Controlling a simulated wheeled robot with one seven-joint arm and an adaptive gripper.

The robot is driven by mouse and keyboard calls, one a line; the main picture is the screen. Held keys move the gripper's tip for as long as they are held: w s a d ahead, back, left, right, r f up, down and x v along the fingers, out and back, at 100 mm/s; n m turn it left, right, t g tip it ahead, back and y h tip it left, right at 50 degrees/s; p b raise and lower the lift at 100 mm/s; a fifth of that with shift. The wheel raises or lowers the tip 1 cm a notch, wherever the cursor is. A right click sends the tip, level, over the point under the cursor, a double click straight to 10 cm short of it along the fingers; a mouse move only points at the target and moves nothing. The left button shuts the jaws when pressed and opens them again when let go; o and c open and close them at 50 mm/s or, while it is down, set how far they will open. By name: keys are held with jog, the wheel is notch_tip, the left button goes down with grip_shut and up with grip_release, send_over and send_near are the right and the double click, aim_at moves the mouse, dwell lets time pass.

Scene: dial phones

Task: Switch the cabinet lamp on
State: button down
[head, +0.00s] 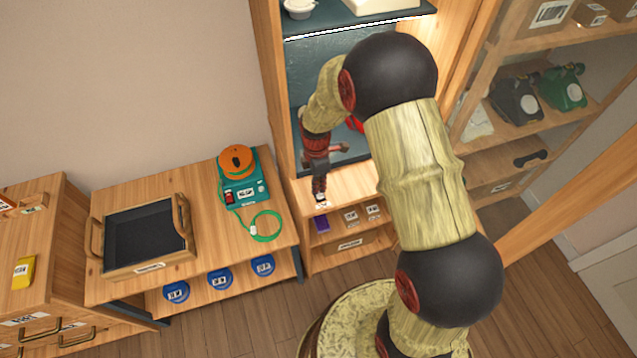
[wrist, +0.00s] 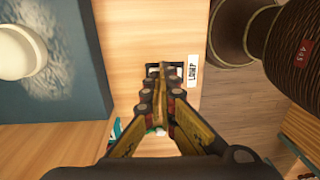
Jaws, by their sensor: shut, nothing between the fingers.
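The wooden cabinet (head: 272,80) stands in the middle of the head view, with a dark blue-grey inside. A thin white strip (head: 350,27) runs along its upper shelf edge; I cannot tell whether it is the lamp or lit. In the wrist view a small dark switch-like fitting (wrist: 152,71) sits on the wooden front beside a white label (wrist: 194,72). My gripper (head: 319,190) points down at the cabinet's front ledge. In the wrist view its closed fingertips (wrist: 160,72) are over the fitting and partly hide it. Contact and the fitting's position cannot be told.
A round white object (wrist: 20,53) lies on the dark surface at the wrist view's left. A red thing (head: 354,123) is partly hidden behind my arm. A teal device (head: 243,188) with an orange top and a dark tray (head: 146,238) stand on the left bench.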

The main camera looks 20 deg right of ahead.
jog(key=shift+s+f, duration=0.1)
jog(key=shift+f, duration=0.25)
jog(key=shift+s, duration=0.2)
jog(key=shift+s+f+p, duration=0.15)
jog(key=shift+s+p, duration=0.15)
jog(key=shift+s, duration=0.45)
jog(key=shift+w+a+r, duration=0.1)
jog(key=shift+r, duration=0.3)
jog(key=w+r+p, duration=0.3)
jog(key=r+p, duration=0.1)
jog(key=r, duration=1)
jog(key=shift+w, duration=0.1)
